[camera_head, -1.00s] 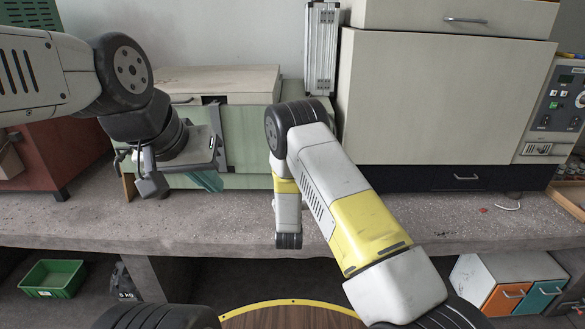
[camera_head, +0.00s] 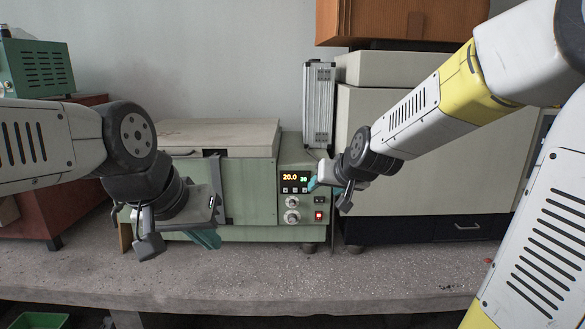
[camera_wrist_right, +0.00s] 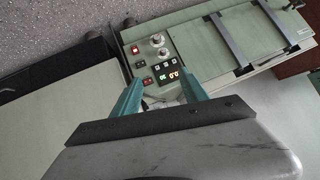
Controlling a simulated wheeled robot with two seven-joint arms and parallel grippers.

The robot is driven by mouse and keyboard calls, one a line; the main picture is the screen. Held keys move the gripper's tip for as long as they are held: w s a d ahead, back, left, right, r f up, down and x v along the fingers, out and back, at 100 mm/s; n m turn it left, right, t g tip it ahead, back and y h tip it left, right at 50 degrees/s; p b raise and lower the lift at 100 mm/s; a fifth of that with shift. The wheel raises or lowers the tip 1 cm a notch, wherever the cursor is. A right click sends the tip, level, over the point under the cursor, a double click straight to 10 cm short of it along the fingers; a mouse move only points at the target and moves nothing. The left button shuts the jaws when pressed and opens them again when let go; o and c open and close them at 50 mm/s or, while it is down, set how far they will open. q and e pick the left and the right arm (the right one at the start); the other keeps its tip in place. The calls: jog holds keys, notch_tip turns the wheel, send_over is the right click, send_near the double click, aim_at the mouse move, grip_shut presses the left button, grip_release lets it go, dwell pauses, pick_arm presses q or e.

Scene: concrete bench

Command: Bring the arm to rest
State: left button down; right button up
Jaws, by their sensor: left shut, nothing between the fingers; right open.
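My left gripper (camera_head: 205,238) hangs at the left in the head view, in front of the green device's left part. Its teal fingers are together with nothing held. My right gripper (camera_head: 328,186) is raised in front of the control panel's right edge in the head view. In the right wrist view its two teal fingers (camera_wrist_right: 160,92) are spread apart, with nothing between them but the panel behind. My right arm (camera_head: 430,105) comes in from the upper right.
The green device (camera_head: 255,200) stands on the concrete bench (camera_head: 250,280), with its lit panel (camera_head: 296,182) showing 20.0. A large pale cabinet (camera_head: 440,195) is to its right. The bench front is clear.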

jog(key=s+d+g, duration=0.2)
jog(key=s+d, duration=0.1)
jog(key=s, duration=0.8)
jog(key=s+d+r+g, duration=0.1)
jog(key=s+d, duration=0.2)
jog(key=s, duration=0.9)
jog(key=shift+s+g+h, duration=0.2)
jog(key=shift+g+h, duration=0.2)
jog(key=shift+a+r, duration=0.1)
jog(key=shift+c, duration=0.3)
